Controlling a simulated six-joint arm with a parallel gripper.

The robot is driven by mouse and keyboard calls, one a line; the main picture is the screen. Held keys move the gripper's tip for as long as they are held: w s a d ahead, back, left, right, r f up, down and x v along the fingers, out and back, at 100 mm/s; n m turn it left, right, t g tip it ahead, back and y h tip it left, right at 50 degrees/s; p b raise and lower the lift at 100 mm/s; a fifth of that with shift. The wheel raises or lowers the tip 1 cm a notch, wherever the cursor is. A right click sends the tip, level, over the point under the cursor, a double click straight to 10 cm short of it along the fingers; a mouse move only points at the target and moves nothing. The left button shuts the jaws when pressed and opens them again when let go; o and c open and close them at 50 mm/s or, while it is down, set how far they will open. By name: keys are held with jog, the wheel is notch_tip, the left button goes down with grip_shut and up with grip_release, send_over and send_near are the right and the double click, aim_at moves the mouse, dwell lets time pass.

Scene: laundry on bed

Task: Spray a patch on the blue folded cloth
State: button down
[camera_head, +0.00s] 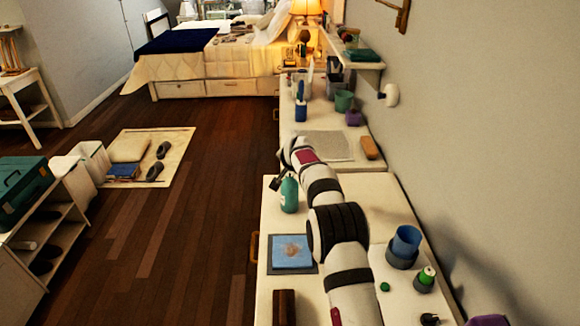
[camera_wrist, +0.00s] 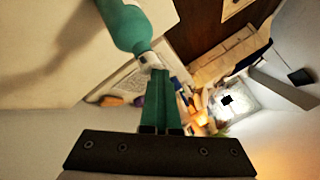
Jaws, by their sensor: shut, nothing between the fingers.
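A teal spray bottle (camera_head: 289,195) stands upright on the near white counter. The blue folded cloth (camera_head: 280,261) lies flat on a dark grey mat (camera_head: 272,270), nearer than the bottle, with a brownish patch on top. My gripper (camera_head: 277,182) is beside the top of the bottle in the head view; its fingertips are small and dark there. In the wrist view, my gripper (camera_wrist: 158,92) has its fingers together and empty. The bottle (camera_wrist: 122,22) shows just beyond the fingertips, its narrow end close to them; I cannot tell whether they touch. The cloth is outside the wrist view.
A blue cup (camera_head: 406,240), a small green-capped bottle (camera_head: 426,276) and a green cap (camera_head: 385,287) are right of my arm. A dark brown block (camera_head: 284,307) lies in front of the mat. A grey mat (camera_head: 325,146) and a brown brush-like object (camera_head: 369,148) lie farther back.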

aim_at(289, 173)
jog(key=shift+s+f, duration=0.1)
jog(key=shift+f, duration=0.1)
jog(key=shift+r, duration=3.4)
notch_tip(289, 173, down, 6)
jog(key=shift+r, duration=0.1)
dwell(0.4)
dwell(1.9)
jog(key=shift+f, duration=0.6)
